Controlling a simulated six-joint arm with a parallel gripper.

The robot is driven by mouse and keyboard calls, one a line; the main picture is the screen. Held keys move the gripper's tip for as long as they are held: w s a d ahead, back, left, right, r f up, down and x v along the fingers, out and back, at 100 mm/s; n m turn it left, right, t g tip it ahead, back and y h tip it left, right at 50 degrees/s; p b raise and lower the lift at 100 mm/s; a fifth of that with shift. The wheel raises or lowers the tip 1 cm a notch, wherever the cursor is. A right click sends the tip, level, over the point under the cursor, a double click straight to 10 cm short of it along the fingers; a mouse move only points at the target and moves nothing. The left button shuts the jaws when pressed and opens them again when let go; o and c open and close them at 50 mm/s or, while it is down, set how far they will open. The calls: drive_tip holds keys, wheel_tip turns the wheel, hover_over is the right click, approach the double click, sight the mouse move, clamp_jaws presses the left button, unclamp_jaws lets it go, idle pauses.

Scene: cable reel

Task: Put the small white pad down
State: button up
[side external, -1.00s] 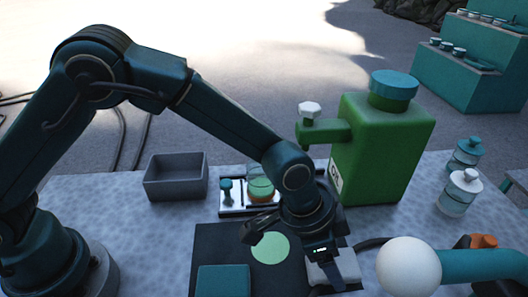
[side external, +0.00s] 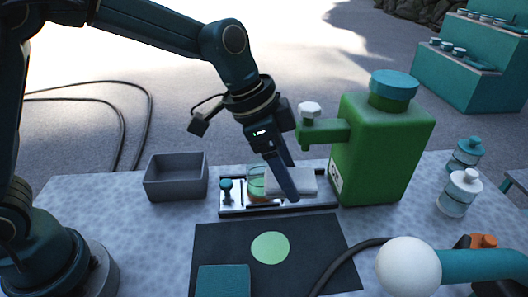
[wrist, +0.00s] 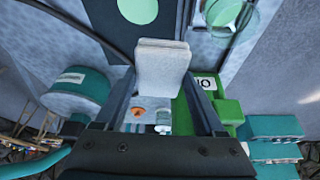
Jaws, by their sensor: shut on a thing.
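The small white pad (side external: 305,182) is held level in the air by my gripper (side external: 288,188). In the side view it appears in front of the right part of the silver tray (side external: 285,209); its exact height is hard to tell. In the wrist view the pad (wrist: 162,66) lies between the two fingers of my gripper (wrist: 164,82), which are shut on its sides. A dark mat (side external: 215,240) with a pale green disc (side external: 270,247) lies in front of the tray.
A glass jar (side external: 256,183) with green contents and a teal knob (side external: 226,188) stand on the tray's left. A grey open bin (side external: 175,180) is left, a green oil can (side external: 385,150) right. A teal block (side external: 223,281) and black cable (side external: 335,262) lie in front.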

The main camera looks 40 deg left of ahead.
drive_tip(key=s+m, duration=0.1)
drive_tip(key=m+g, duration=0.1)
drive_tip(key=m, duration=0.1)
drive_tip(key=shift+s+a+f, duration=0.1)
drive_tip(key=shift+s+a, duration=0.1)
drive_tip(key=shift+s, duration=0.15)
drive_tip(key=shift+s+a+m+g+h, duration=0.3)
drive_tip(key=shift+m+g, duration=0.1)
drive_tip(key=shift+m, duration=0.5)
drive_tip(key=s+a+m+g, duration=0.2)
drive_tip(key=a+m, duration=0.3)
drive_tip(key=m, duration=0.2)
hover_over(273, 252)
drive_tip(key=a, duration=0.1)
drive_tip(key=shift+g, duration=0.4)
drive_tip(key=f, duration=0.6)
drive_tip(key=shift+w+a+f, duration=0.2)
drive_tip(key=shift+w+f, duration=0.05)
drive_tip(key=shift+w, duration=0.05)
drive_tip(key=shift+f, duration=2)
drive_tip(key=o, duration=1.4)
drive_tip(key=shift+f, duration=0.1)
drive_tip(key=shift+c, duration=0.2)
